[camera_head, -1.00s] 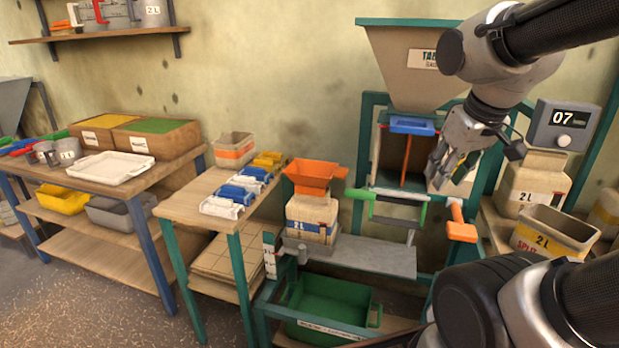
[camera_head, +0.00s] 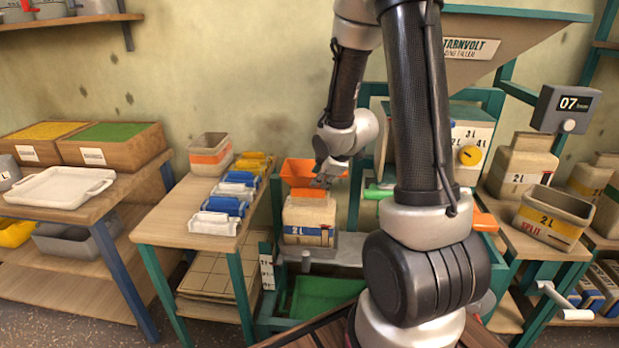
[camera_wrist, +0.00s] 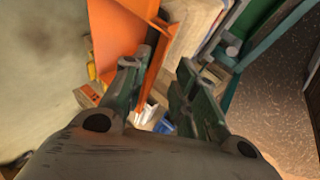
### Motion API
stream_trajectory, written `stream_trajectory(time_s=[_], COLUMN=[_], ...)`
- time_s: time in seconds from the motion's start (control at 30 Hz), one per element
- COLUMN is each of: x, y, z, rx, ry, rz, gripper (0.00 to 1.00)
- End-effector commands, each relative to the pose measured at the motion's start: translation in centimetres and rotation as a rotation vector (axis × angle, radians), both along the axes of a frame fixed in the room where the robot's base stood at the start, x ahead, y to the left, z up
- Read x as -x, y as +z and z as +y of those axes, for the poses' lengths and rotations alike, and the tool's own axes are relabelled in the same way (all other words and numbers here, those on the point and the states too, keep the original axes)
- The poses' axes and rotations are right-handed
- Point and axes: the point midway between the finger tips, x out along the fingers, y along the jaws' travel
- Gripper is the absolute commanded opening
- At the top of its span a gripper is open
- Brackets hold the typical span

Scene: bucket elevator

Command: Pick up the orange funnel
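The orange funnel (camera_head: 296,172) sits on top of the beige 2L container (camera_head: 308,222) on the elevator's grey shelf. My gripper (camera_head: 328,176) is at the funnel's right side, by its handle side, and partly hides it. In the wrist view the funnel (camera_wrist: 112,38) fills the upper left. My gripper (camera_wrist: 165,88) shows its two green-grey fingers apart. An orange edge of the funnel lies between them, close to the left finger. A gap shows before the right finger. Whether the left finger touches the funnel I cannot tell.
A green bin (camera_head: 318,296) is below. The hopper (camera_head: 510,50) rises behind my arm.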

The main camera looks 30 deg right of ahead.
Motion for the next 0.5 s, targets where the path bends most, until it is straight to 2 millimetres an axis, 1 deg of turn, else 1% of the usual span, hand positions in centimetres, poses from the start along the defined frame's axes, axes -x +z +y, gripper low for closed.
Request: stream_trajectory(time_s=[0.17, 0.4, 0.5], x=[-1.3, -3.9, -4.4], y=[-1.7, -4.3, -5.0], z=[0.0, 0.2, 0.2], rx=[0.000, -0.001, 0.000], ry=[-0.001, -0.003, -0.002], rz=[0.003, 0.003, 0.003], gripper=[0.29, 0.29, 0.29])
